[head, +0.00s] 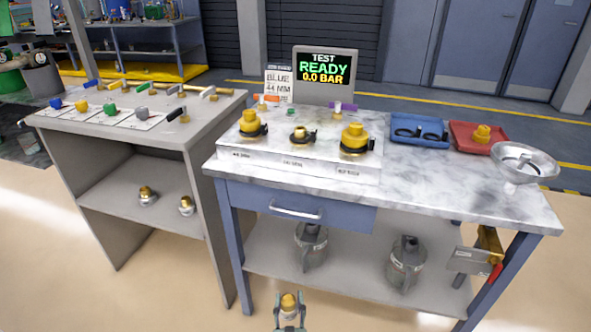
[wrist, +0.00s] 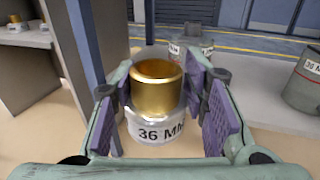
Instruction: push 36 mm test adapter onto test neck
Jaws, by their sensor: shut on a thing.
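My gripper (head: 290,318) is low in front of the workbench in the head view. It is shut on the 36 mm test adapter (wrist: 157,95), a brass cup on a pale collar marked "36 MM". In the wrist view the adapter stands upright between the purple finger pads; its open top faces up. The adapter's brass top also shows in the head view (head: 289,301). The adapter is apart from the bench. I cannot tell for sure which part is the test neck. A test display (head: 325,75) reading "READY 0.0 BAR" stands at the back of the bench.
A grey side table (head: 190,125) stands left. The near floor is clear.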

